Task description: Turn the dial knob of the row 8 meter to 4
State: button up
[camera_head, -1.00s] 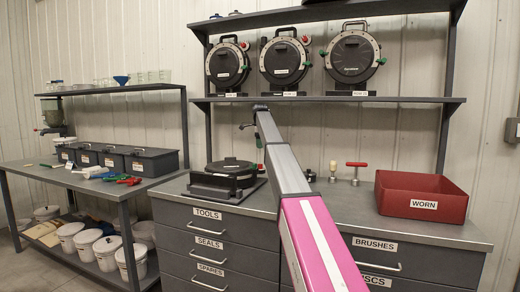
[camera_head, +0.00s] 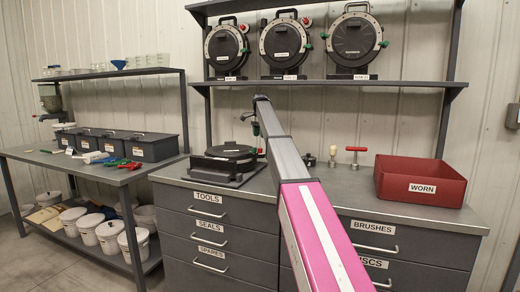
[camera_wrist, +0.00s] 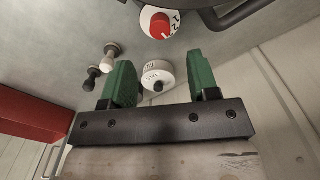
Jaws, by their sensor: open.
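A dark round meter (camera_head: 230,159) lies flat on a base on the bench, left of my arm. Three similar meters (camera_head: 227,47), (camera_head: 285,45), (camera_head: 354,42) stand upright on the shelf; their row labels are too small to read. In the wrist view a red knob (camera_wrist: 160,25) sits on a white numbered dial at the top, beside a dark rounded body. My gripper (camera_wrist: 162,82) is open and empty. A white marked cylinder (camera_wrist: 157,74) shows between its green fingers, apparently beyond them. The dial's setting cannot be read surely.
A red bin labelled WORN (camera_head: 421,183) stands at the bench's right. A red T-handle (camera_head: 355,157) and a pale-topped peg (camera_head: 333,155) stand left of it. The shelf (camera_head: 330,83) spans above the bench. Grey lidded boxes (camera_head: 150,147) sit on the left table.

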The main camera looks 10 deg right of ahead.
aim_at(260, 151)
notch_tip(260, 151, down, 8)
jog(key=shift+r, duration=0.1)
jog(key=c, duration=0.9)
